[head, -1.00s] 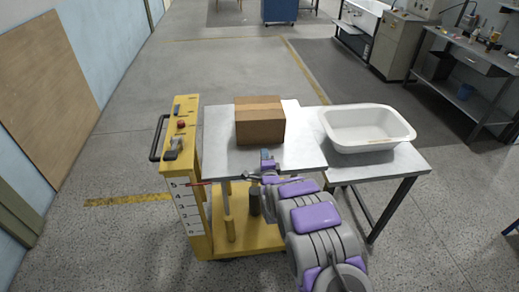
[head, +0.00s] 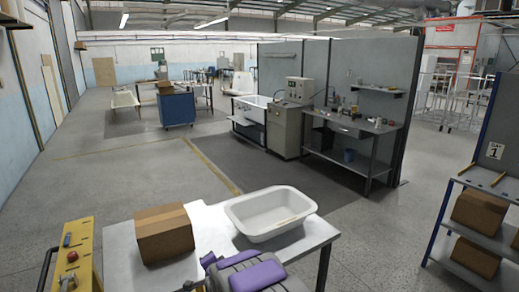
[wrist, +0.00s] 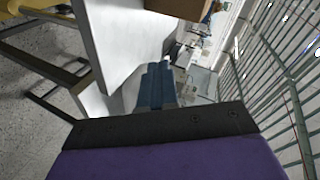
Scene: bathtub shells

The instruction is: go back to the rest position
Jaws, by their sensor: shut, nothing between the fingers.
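My gripper (wrist: 157,86) shows in the wrist view with its two blue fingers together and nothing between them. It points out past the edge of the light tabletop (wrist: 110,45). In the head view my purple and grey arm is low at the bottom centre, in front of the table (head: 215,215); the fingers are not clearly visible there. A cardboard box (head: 164,234) sits on the table's left part, and a white tub shell (head: 270,213) sits to its right. The box (wrist: 178,8) also shows at the top of the wrist view.
A yellow cart (head: 75,260) stands against the table's left side. A shelf rack with boxes (head: 470,220) is at the right. A grey cabinet (head: 291,130) and workbench (head: 350,150) stand behind. A blue cabinet (head: 177,108) is farther back. Floor at left is open.

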